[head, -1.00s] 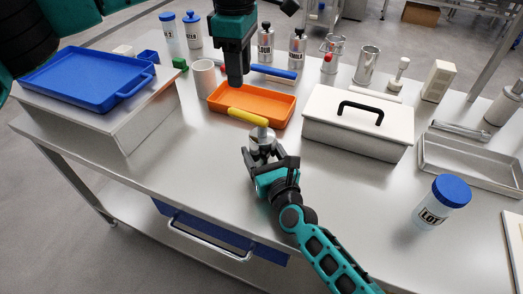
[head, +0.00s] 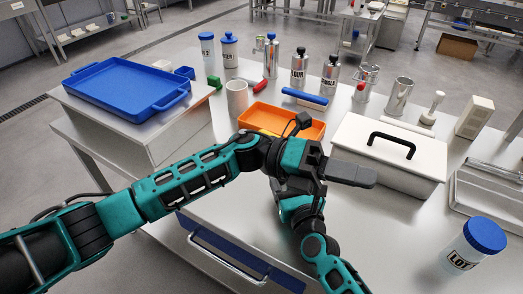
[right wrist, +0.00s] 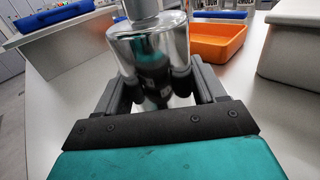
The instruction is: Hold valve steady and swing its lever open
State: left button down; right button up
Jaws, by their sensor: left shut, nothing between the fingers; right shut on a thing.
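The valve's shiny metal body (right wrist: 150,48) stands upright between the fingers of my right gripper (right wrist: 157,88) in the right wrist view, and the fingers are shut on it. A grey neck (right wrist: 141,9) rises from its top. In the head view my left arm covers the valve and the right gripper's fingers.
An orange tray (head: 310,128) lies behind the grippers. A white lidded box (head: 375,160) with a black handle stands at the right. A blue tray (head: 125,80) sits on a raised block at the left. A blue-capped jar (head: 470,245) stands front right. Bare tabletop lies before the box.

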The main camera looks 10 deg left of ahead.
pick_arm(q)
jog(key=a+f+m+t+y, duration=0.4)
jog(key=a+f+m+t, duration=0.2)
jog(key=a+m+t, duration=0.5)
jog(key=a+f+m+t+y, duration=0.5)
jog(key=a+m+t, duration=0.6)
jog(key=m, duration=1)
jog(key=f+t, duration=0.1)
jog(key=t, duration=0.1)
jog(key=shift+w+a+t, duration=0.3)
jog(key=shift+w, duration=0.05)
jog(key=shift+w, duration=0.1)
jog(key=x, duration=1.4)
jog(key=shift+m, duration=0.3)
